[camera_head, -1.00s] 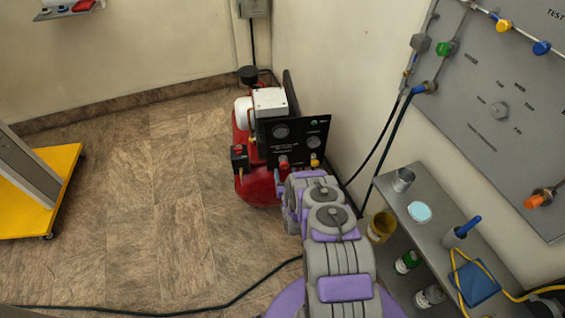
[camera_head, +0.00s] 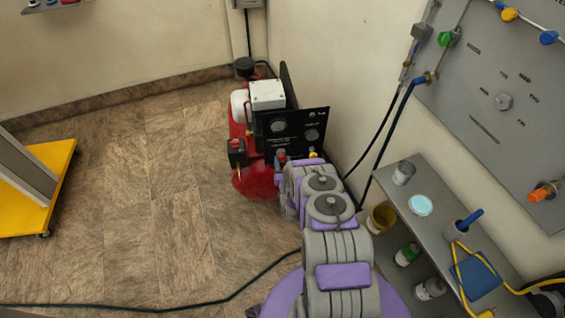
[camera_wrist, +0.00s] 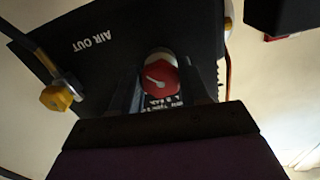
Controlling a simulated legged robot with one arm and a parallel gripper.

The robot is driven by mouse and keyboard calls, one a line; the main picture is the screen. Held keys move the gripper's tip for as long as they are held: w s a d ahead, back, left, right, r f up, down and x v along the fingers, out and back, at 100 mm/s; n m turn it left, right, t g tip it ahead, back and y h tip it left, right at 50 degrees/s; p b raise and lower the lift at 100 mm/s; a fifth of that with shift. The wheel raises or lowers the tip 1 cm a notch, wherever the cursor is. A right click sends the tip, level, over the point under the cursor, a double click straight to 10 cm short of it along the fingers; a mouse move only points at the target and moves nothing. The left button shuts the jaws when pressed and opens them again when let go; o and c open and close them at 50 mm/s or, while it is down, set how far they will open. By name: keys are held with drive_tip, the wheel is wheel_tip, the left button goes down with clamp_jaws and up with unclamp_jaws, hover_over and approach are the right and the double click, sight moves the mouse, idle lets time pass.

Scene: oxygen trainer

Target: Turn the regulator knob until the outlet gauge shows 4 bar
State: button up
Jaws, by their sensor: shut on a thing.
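The regulator knob (camera_wrist: 160,76) is red with a white pointer mark, in the middle of the wrist view. My gripper (camera_wrist: 165,88) has a finger on each side of it and is shut on it. In the head view, the black panel (camera_head: 293,150) is on the red compressor (camera_head: 256,184), and my arm reaches to its lower edge. Two round gauges, left (camera_head: 278,126) and right (camera_head: 311,134), show on the panel. Their readings are too small to tell, and I cannot tell which is the outlet gauge. My fingers are not clear in the head view.
A yellow outlet fitting (camera_wrist: 57,97) with a hose sits near the upside-down "AIR OUT" lettering. A grey shelf (camera_head: 448,242) with cans and bottles stands right of my arm. A dark cable (camera_head: 232,294) crosses the floor. Open floor lies to the left.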

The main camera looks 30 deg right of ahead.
drive_tip(key=shift+c, duration=0.8)
drive_tip(key=shift+n+p, duration=0.35)
drive_tip(key=shift+n, duration=0.15)
drive_tip(key=shift+s, duration=0.1)
drive_tip(key=o, duration=1.1)
drive_tip(key=shift+c, duration=0.2)
